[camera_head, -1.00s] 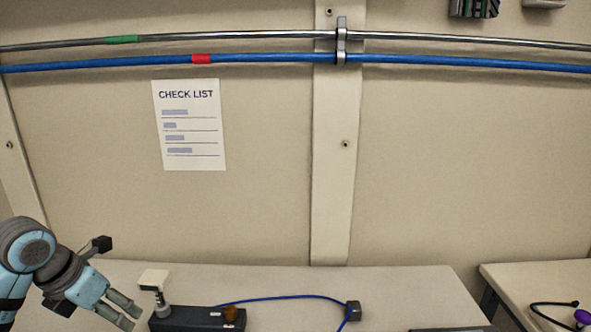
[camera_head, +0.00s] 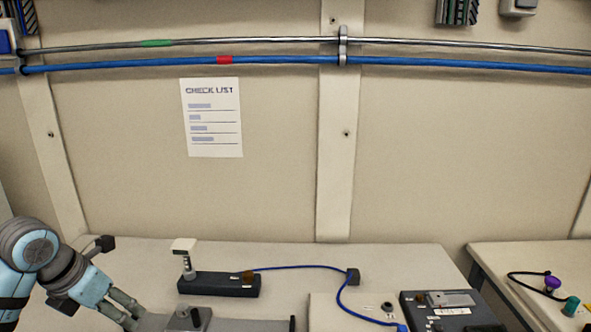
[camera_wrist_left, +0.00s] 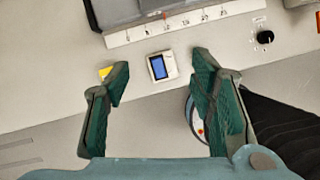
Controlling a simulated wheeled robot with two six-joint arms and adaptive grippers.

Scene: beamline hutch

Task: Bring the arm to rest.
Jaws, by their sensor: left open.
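My left gripper (camera_head: 132,312) is at the lower left of the head view, its fingers pointing down and to the right over the front of the bench (camera_head: 120,255). In the left wrist view the same gripper (camera_wrist_left: 160,88) has its two green-padded fingers spread wide, with nothing between them. Beyond the fingertips lies a small device with a blue screen (camera_wrist_left: 162,66), apart from them. My right gripper is not in view.
A black box with a white-topped post (camera_head: 218,285) stands on the bench; a blue cable (camera_head: 305,267) runs from it to a small dark block. A dark control box (camera_head: 450,312) sits at front right. A second table (camera_head: 510,255) stands further right. A checklist (camera_head: 212,118) hangs on the wall.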

